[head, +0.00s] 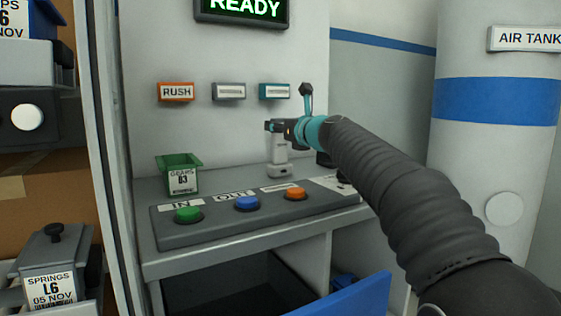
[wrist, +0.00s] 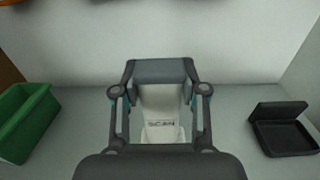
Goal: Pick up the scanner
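The scanner (head: 278,154) stands upright on the back of the grey counter, with a pale body and a wider base. In the wrist view the scanner (wrist: 161,110) shows a white body marked SCAN under a grey head. My gripper (head: 279,127) is at the scanner's upper part. In the wrist view the fingers of my gripper (wrist: 160,72) lie on the left and right of the scanner's head. I cannot tell whether they touch it or stand slightly apart. The gripper's palm hides the scanner's lower end in that view.
A green bin (head: 181,178) stands left of the scanner; a dark tray (wrist: 283,130) lies to its right. A button panel (head: 225,217) with green, blue and orange buttons is in front. The wall rises close behind. A white air tank (head: 490,165) stands at right.

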